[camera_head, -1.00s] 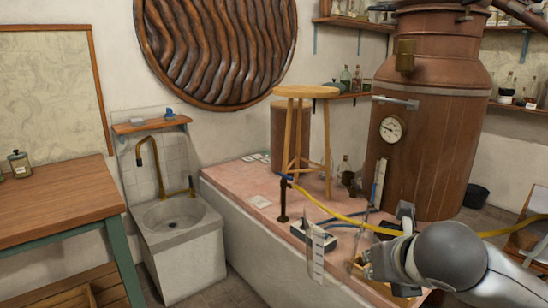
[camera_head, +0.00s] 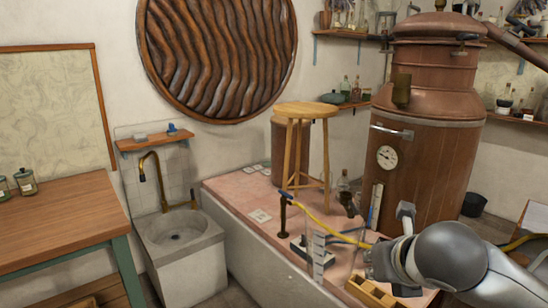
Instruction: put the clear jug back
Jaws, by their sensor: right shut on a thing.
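My right gripper (camera_head: 370,262) is at the lower right, its arm coming in from the right. It is shut on the clear jug (camera_head: 319,256), whose see-through body is hard to make out. A pale, marked strip shows on the jug's left side. The jug is in the air in front of the pink-topped ledge (camera_head: 232,186), which shows behind it. The grip point is partly hidden by my own wrist. My left gripper is not in view.
A wooden stool (camera_head: 305,112) stands on the ledge, near a copper still (camera_head: 430,140). A yellow hose (camera_head: 325,224) and a small wooden crate (camera_head: 369,292) are close to my gripper. A sink (camera_head: 178,240) and wooden table (camera_head: 60,212) are at left; the table has much free room.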

